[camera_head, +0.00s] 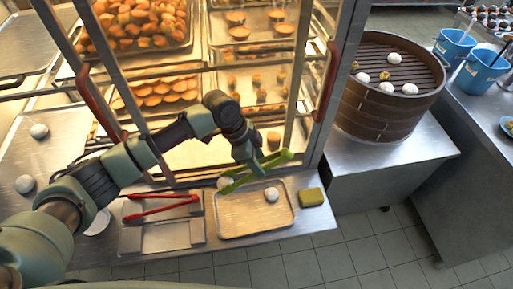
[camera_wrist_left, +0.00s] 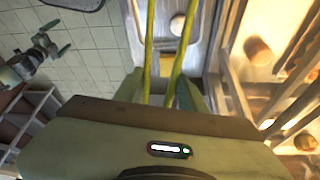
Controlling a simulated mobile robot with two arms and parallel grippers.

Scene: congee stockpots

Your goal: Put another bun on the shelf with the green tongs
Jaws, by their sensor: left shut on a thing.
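My left gripper (camera_head: 254,163) is shut on the green tongs (camera_head: 268,168) above the counter in front of the display case. In the left wrist view the tongs' two green arms (camera_wrist_left: 150,50) spread apart. A white bun (camera_head: 224,183) shows at the tongs' far end, between the arms' ends; I cannot tell whether they grip it. Another white bun (camera_head: 271,194) lies on the metal tray (camera_head: 240,229). A bun (camera_wrist_left: 178,24) also shows between the tongs in the left wrist view. The shelf (camera_head: 205,88) holds pastries. An arm (camera_wrist_left: 42,48), apparently my right, shows small there; its jaws are unclear.
Red tongs (camera_head: 160,208) lie on a metal holder left of the tray. A yellow sponge (camera_head: 312,197) is right of it. A bamboo steamer (camera_head: 385,109) with several buns stands right of the case. The case's frame (camera_head: 341,75) borders the opening.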

